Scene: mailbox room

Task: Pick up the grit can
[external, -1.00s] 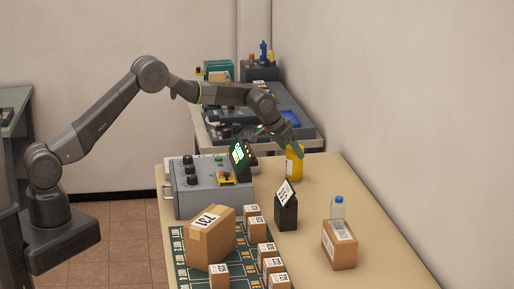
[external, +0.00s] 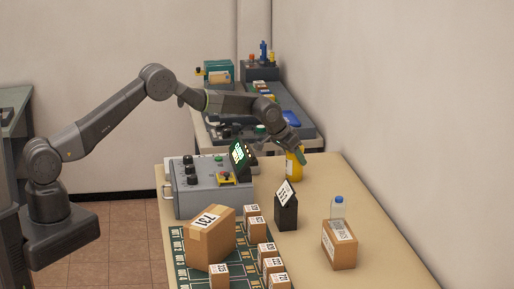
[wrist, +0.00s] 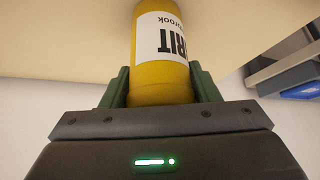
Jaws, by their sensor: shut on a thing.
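The grit can (external: 294,167) is a yellow cylinder on the far right part of the tan table (external: 352,195). In the wrist view the yellow can (wrist: 162,75) carries a white label that reads "RIT". My gripper (external: 297,154) reaches it from above and to the left in the external view. In the wrist view the green fingers of my gripper (wrist: 161,90) are on both sides of the can and shut on it. I cannot tell whether the can's base touches the table.
A grey control box (external: 205,192) with a lit screen stands left of the can. The table right of the can is clear.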

